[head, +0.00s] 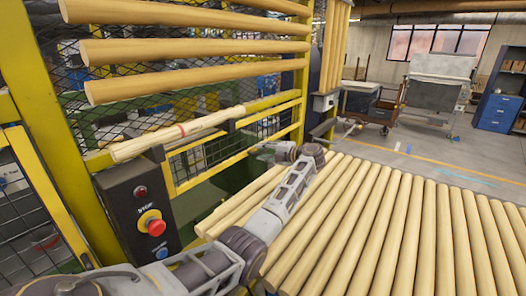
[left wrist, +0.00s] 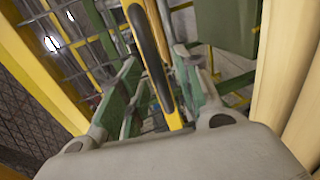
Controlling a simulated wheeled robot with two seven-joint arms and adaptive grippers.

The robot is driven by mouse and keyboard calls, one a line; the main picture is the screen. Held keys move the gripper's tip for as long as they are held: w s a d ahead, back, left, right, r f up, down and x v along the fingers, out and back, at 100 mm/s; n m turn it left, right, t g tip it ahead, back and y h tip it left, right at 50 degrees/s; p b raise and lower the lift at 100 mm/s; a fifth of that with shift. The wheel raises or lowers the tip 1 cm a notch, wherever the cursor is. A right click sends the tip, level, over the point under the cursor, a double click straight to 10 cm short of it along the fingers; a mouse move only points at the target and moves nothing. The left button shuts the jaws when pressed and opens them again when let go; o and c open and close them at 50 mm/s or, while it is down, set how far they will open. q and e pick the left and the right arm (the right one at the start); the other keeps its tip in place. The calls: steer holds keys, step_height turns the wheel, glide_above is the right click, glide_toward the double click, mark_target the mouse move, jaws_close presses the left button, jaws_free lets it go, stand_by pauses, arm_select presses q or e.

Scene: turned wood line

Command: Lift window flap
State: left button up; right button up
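The window flap (head: 205,175) is a yellow-framed mesh panel low in the yellow fence, in the head view's left half. My left gripper (head: 262,148) is at the right part of the flap. In the left wrist view its two green-padded fingers (left wrist: 158,90) stand apart. A yellow bar (left wrist: 161,68) with a black handle-like strip (left wrist: 149,42) shows between them. I cannot tell whether the fingers touch it. My right gripper is not in view.
A black control box with a red stop button (head: 156,227) stands left of my arm. Many wooden rods (head: 400,235) lie in a row at the right. Thick rods (head: 190,50) hang above. Open floor lies beyond.

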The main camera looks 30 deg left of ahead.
arm_select(q)
steer(key=shift+a+f, duration=0.1)
steer(key=shift+a, duration=0.25)
jaws_close()
